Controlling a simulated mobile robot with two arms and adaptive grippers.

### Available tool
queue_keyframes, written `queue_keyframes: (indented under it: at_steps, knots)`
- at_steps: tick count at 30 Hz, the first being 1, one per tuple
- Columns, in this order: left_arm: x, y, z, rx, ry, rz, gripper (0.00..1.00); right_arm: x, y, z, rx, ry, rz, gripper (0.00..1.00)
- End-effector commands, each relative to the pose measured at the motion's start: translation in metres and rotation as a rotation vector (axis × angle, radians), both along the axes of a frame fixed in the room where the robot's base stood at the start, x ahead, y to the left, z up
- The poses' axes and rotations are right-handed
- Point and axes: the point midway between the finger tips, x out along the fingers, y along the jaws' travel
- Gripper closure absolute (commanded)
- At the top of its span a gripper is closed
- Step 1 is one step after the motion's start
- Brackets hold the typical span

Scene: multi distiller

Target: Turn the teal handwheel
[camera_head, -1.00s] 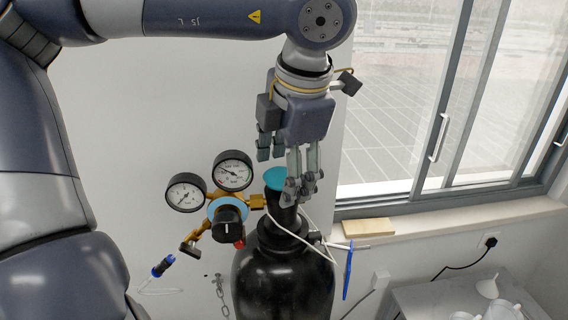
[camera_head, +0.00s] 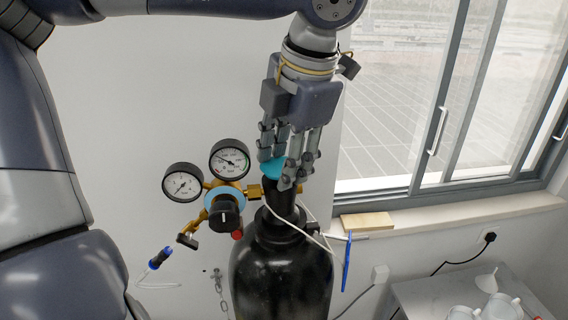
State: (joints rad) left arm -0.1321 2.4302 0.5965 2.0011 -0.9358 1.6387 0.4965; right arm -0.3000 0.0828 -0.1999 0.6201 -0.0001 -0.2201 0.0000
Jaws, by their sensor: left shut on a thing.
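The teal handwheel (camera_head: 271,170) sits on top of the neck of a black gas cylinder (camera_head: 281,275) in the head view. My left gripper (camera_head: 279,168) points down over it, with fingers on both sides of the wheel, and is shut on it. The fingers hide the wheel's right part and some of its left edge. My right gripper is not in view.
A brass regulator with two gauges (camera_head: 230,160) and a black knob (camera_head: 224,212) juts left from the cylinder neck. A windowsill (camera_head: 450,207) and a grey table (camera_head: 420,292) stand further right.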

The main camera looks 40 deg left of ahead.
Motion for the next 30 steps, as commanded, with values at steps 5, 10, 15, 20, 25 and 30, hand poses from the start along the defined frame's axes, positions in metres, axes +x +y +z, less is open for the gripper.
queue_keyframes:
  at_steps: [5, 10, 15, 20, 25, 30]
  knots:
    - [0.002, 0.002, -0.004, 0.009, -0.001, 0.181, 0.84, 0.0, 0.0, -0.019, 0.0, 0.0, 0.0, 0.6]
    - [0.002, 0.002, -0.002, 0.005, 0.001, 0.264, 0.84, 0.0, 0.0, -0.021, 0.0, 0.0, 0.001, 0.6]
    - [0.002, 0.002, -0.002, 0.004, 0.002, 0.268, 0.84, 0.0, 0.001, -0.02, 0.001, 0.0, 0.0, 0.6]
    - [0.002, 0.002, -0.002, 0.004, 0.004, 0.267, 0.49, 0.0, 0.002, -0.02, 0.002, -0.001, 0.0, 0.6]
    - [0.002, 0.001, -0.001, 0.003, 0.002, 0.264, 0.32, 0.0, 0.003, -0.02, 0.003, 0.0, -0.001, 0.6]
    - [0.002, 0.001, -0.001, 0.003, 0.001, 0.263, 0.32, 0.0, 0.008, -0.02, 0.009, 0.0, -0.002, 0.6]
